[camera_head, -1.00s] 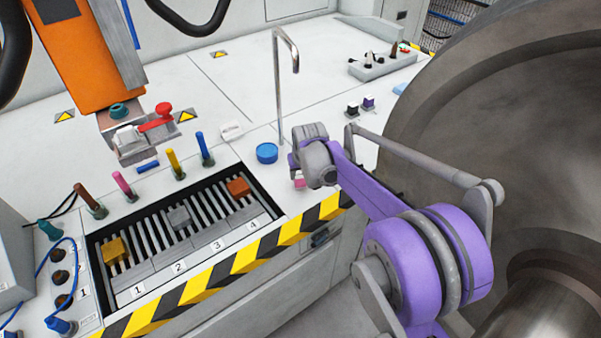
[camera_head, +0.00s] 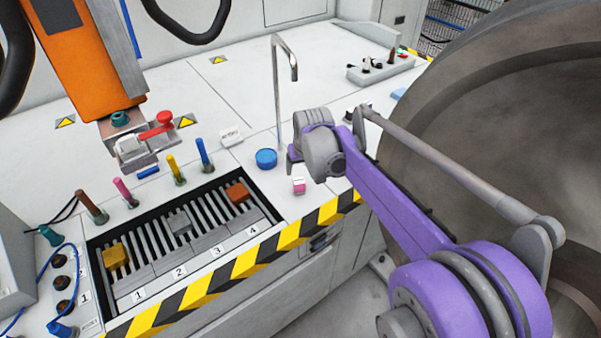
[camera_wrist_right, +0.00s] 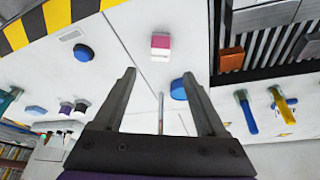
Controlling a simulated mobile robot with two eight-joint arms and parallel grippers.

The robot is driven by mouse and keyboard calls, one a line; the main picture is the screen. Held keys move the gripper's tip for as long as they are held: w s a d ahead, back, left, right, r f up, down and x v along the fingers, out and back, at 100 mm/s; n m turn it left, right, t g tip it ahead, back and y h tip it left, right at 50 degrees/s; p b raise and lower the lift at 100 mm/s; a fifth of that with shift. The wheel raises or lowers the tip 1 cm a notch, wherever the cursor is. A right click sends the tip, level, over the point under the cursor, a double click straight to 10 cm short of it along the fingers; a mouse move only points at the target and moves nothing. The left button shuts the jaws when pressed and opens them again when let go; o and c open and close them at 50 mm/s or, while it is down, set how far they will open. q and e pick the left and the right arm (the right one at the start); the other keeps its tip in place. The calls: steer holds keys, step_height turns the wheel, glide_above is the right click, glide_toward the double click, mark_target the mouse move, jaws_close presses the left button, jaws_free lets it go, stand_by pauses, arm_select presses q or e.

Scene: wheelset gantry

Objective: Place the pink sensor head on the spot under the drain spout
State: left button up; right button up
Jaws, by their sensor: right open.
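The pink sensor head (camera_head: 299,186), a small pink and white block, stands on the white bench top near its striped front edge. It also shows ahead of the fingers in the right wrist view (camera_wrist_right: 161,46). The drain spout (camera_head: 279,95) is a tall thin grey pipe with a hooked top, behind the block. Its foot is near a round blue cap (camera_head: 266,158); I cannot make out a marked spot under the outlet. My right gripper (camera_wrist_right: 160,75) is open and empty, apart from the block. In the head view its fingers are mostly hidden by my wrist. My left gripper is not in view.
A slotted rack (camera_head: 150,268) with numbered lanes and several coloured blocks lies left of the sensor head. Upright coloured pegs (camera_head: 204,153) stand behind it. An orange machine arm (camera_head: 85,60) hangs at the left. A large grey wheel (camera_head: 500,130) fills the right side.

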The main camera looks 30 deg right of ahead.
steer(key=s+a+n, duration=0.2)
steer(key=s+a, duration=0.7)
steer(key=s, duration=0.4)
steer(key=s+a+f, duration=0.2)
steer(key=s+f, duration=0.1)
steer(key=s, duration=0.3)
steer(key=s+a+f+n+y, duration=0.1)
steer(key=s+a+f, duration=0.2)
steer(key=s, duration=0.3)
steer(key=shift+s+a+f+n+t, duration=0.3)
steer(key=shift+s+a+f, duration=0.05)
steer(key=shift+f, duration=0.3)
